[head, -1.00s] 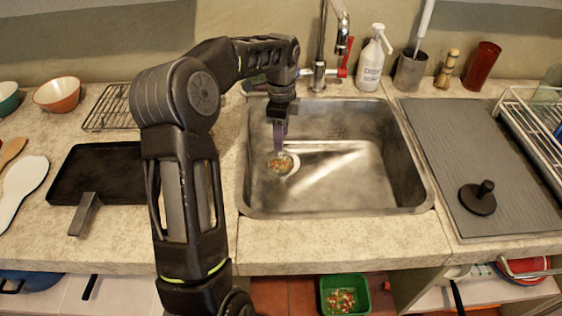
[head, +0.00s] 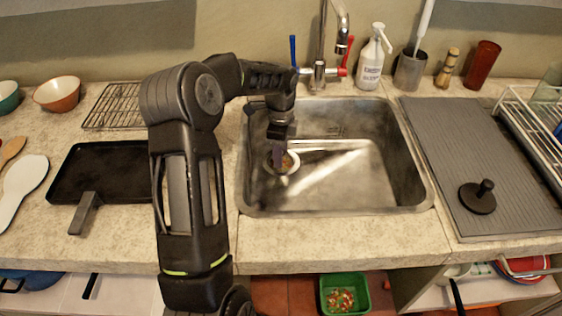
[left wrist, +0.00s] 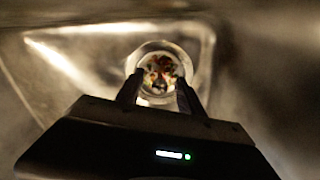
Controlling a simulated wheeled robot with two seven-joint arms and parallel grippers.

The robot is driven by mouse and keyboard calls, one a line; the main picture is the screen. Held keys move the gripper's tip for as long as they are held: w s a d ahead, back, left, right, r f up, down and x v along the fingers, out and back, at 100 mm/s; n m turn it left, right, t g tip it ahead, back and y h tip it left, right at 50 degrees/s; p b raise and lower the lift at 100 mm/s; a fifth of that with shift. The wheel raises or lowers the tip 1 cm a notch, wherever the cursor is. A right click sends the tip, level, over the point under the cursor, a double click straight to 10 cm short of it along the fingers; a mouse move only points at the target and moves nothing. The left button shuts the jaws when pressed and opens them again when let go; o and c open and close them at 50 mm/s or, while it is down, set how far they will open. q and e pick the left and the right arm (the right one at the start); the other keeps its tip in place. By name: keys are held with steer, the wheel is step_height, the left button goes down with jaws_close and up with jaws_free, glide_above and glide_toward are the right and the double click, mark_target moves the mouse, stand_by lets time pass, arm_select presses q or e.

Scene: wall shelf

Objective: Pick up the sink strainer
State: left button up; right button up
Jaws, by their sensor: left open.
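The sink strainer (head: 291,168) sits on the floor of the metal sink, near its left side, and holds colourful food scraps. In the left wrist view the strainer (left wrist: 160,70) shows as a round pale rim around the scraps. My left gripper (head: 279,160) points down into the sink over the strainer and hides part of it in the head view. In the left wrist view my left gripper (left wrist: 158,82) is open, its two fingertips apart over the near part of the strainer. I cannot tell whether they touch it. My right gripper is not in view.
The sink (head: 350,190) has walls on all sides, with a faucet (head: 319,70) behind it. A green bin (head: 364,295) with scraps stands on the floor below the counter. A black stopper (head: 478,198) is on the grey drainboard at right; a black pan (head: 100,165) is at left.

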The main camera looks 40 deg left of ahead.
arm_select(q)
steer(key=shift+c, duration=0.4)
jaws_close()
stand_by(0.4)
